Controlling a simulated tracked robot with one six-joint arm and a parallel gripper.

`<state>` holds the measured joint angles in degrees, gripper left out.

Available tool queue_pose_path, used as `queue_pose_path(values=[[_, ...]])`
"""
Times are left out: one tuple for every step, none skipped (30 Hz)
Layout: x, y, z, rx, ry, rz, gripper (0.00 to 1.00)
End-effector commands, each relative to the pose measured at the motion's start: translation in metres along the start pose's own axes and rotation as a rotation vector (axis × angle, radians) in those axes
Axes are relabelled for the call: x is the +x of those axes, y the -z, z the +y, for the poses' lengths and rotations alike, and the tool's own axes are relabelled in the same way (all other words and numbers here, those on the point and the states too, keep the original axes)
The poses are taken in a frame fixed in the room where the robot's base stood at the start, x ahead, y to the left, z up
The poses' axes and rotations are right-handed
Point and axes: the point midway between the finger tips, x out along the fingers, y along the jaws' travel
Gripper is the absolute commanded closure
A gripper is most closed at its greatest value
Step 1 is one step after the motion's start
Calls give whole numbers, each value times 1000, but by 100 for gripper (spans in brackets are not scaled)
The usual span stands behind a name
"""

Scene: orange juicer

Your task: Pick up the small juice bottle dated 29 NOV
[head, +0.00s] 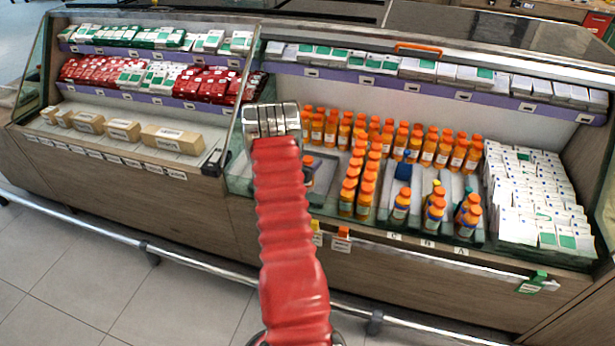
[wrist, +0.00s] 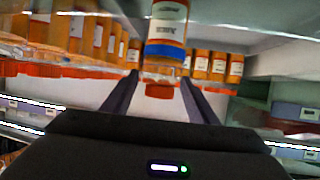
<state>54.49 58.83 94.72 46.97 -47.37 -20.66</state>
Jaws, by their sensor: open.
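Small orange juice bottles with orange caps stand in rows in the chilled case, such as one bottle (head: 401,205) at the front in the head view. The dates on their labels are too small or blurred to read, so I cannot tell which is 29 NOV. In the wrist view, which looks upside down, one bottle (wrist: 168,28) with a white label and blue band is ahead of my gripper (wrist: 159,80). Its orange cap appears between the fingers. The fingers are open and apart, with no grip on it visible. In the head view my red arm hides the gripper's fingers.
White cartons (head: 535,200) fill the case's right side. Tan boxes (head: 173,138) and red and white packs (head: 205,83) are at left. A glass divider (head: 238,90) stands near my arm. A metal rail (head: 215,270) runs along the front.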

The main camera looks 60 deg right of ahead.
Motion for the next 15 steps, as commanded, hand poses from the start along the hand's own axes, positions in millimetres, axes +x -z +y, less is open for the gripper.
queue_pose_path(values=[[0,0,0,0,0,0,47],[0,0,0,0,0,0,47],[0,0,0,0,0,0,47],[0,0,0,0,0,0,47],[0,0,0,0,0,0,47],[0,0,0,0,0,0,49],[0,0,0,0,0,0,51],[0,0,0,0,0,0,53],[0,0,0,0,0,0,56],[0,0,0,0,0,0,58],[0,0,0,0,0,0,60],[0,0,0,0,0,0,63],[0,0,0,0,0,0,65],[0,0,0,0,0,0,67],[0,0,0,0,0,0,70]])
